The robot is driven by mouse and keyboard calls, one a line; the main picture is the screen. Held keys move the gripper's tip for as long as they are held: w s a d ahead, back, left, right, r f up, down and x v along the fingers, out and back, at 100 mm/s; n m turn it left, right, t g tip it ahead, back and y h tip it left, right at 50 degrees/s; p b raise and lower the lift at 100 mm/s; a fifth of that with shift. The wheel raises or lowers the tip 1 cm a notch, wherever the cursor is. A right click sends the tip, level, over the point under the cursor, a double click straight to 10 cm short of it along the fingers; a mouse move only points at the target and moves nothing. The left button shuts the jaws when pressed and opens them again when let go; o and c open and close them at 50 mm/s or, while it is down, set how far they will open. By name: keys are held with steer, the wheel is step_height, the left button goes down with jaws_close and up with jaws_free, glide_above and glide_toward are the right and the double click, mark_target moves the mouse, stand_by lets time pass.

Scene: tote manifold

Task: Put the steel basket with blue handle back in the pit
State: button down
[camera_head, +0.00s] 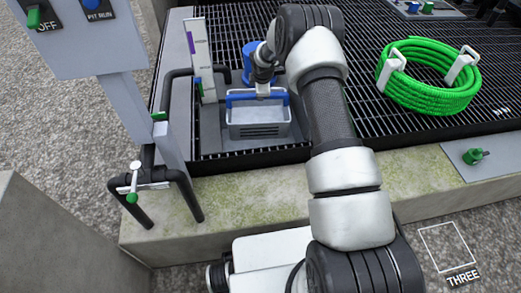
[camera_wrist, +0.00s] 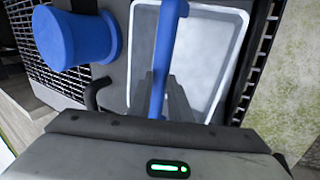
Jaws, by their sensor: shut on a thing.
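The steel basket (camera_head: 259,130) is a grey slotted box with a blue handle (camera_head: 237,97). It appears level, over a grey recess (camera_head: 210,132) in the black grating that looks like the pit. I cannot tell whether it hangs above the recess or sits in it. My gripper (camera_head: 263,90) is above the basket, shut on the blue handle. In the wrist view the handle (camera_wrist: 165,45) runs down between my fingers, and the pale inside of the basket (camera_wrist: 208,60) looks empty.
A blue spool-shaped post (camera_head: 249,62) stands just behind the basket. An upright gauge board (camera_head: 199,60) and black pipe (camera_head: 168,90) are close on the left. A green hose coil (camera_head: 432,75) lies on the grating at right. A mossy concrete kerb (camera_head: 250,195) runs in front.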

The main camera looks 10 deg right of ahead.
mark_target(262, 119)
steer(key=shift+n, duration=0.6)
steer(key=f+b, duration=0.1)
steer(key=f, duration=0.4)
steer(key=w+d+f+b, duration=0.1)
steer(key=f, duration=0.3)
steer(key=f+b, duration=0.1)
steer(key=f, duration=0.4)
steer(key=shift+w+d+f+b, duration=0.2)
steer(key=shift+w+f+b, duration=0.1)
steer(key=shift+b, duration=0.05)
step_height(262, 119, down, 5)
steer(key=shift+r+b, duration=0.1)
steer(key=shift+b, duration=0.6)
steer(key=c, duration=1.7)
jaws_free()
steer(key=shift+o, duration=0.3)
